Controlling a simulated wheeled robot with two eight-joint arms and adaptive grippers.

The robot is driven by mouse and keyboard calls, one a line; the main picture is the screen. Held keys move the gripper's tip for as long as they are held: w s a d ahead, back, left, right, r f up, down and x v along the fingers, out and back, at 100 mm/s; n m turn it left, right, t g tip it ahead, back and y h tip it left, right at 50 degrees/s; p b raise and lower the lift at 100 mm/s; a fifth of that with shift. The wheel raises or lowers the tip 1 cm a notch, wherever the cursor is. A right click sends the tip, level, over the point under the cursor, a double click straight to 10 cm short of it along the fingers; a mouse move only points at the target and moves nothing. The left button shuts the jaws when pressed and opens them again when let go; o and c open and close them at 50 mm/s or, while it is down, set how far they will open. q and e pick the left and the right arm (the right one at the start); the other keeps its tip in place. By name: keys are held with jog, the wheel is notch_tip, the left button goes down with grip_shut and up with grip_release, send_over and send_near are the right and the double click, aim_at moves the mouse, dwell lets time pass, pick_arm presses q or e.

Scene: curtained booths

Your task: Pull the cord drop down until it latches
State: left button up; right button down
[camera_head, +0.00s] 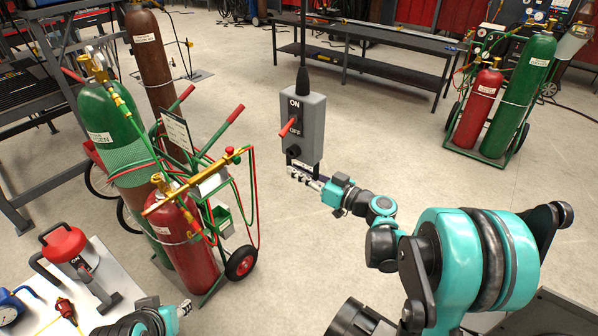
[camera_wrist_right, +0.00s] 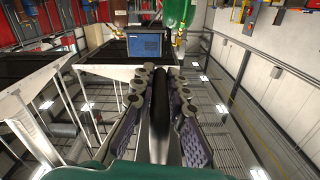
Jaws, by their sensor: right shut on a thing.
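The cord drop hangs as a grey control box (camera_head: 306,128) on a black cord (camera_head: 303,40) that runs up out of the head view. The box is upright, with ON and OFF labels and a red lever on its front. My right gripper (camera_head: 303,175) is at the box's lower end, its fingers closed. In the right wrist view, a black rod-like part (camera_wrist_right: 160,98) lies between the padded fingers of that gripper (camera_wrist_right: 155,100). My left gripper (camera_head: 178,312) shows only partly at the bottom left, and its fingers cannot be made out.
A cart with a red cylinder (camera_head: 173,230) and green cylinder (camera_head: 112,135) stands left of the box. A white table (camera_head: 125,282) with a red-topped device (camera_head: 65,245) is at the lower left. A dark bench (camera_head: 375,65) stands behind.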

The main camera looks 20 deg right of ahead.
jog(key=c, duration=1.5)
grip_release()
jog(key=shift+c, duration=0.2)
jog(key=v, duration=1.2)
jog(key=shift+f, duration=0.1)
